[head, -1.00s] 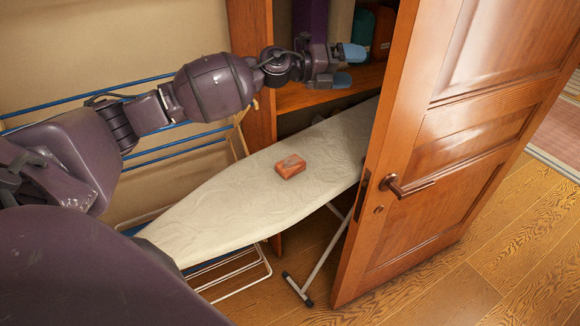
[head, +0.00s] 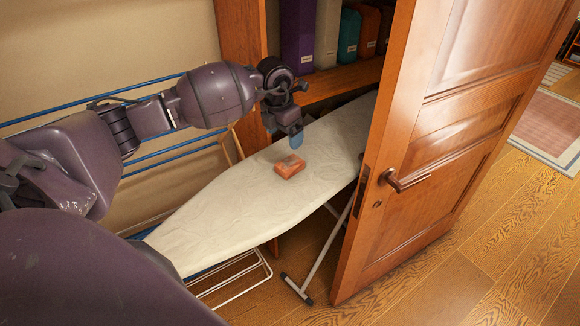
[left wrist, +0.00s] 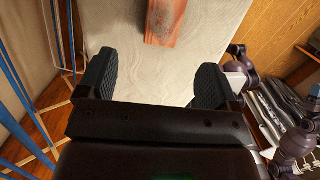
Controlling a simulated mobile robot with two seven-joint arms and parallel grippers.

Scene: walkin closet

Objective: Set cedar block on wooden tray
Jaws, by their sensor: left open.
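The cedar block (head: 289,166) is a small reddish-brown block lying on the cream ironing board (head: 215,205). It also shows at the top of the left wrist view (left wrist: 162,24), partly cut off by the frame edge. My left gripper (head: 296,139) points down just above the block in the head view, apart from it. In the left wrist view, its two dark fingers (left wrist: 153,84) are spread and empty, with the block beyond their tips. I see no wooden tray. My right gripper cannot be made out.
A wooden door (head: 440,130) with a lever handle stands open at the right, close to the board. Behind the board is a wooden shelf (head: 330,86) with coloured binders. A blue-railed drying rack (head: 165,158) stands along the left wall.

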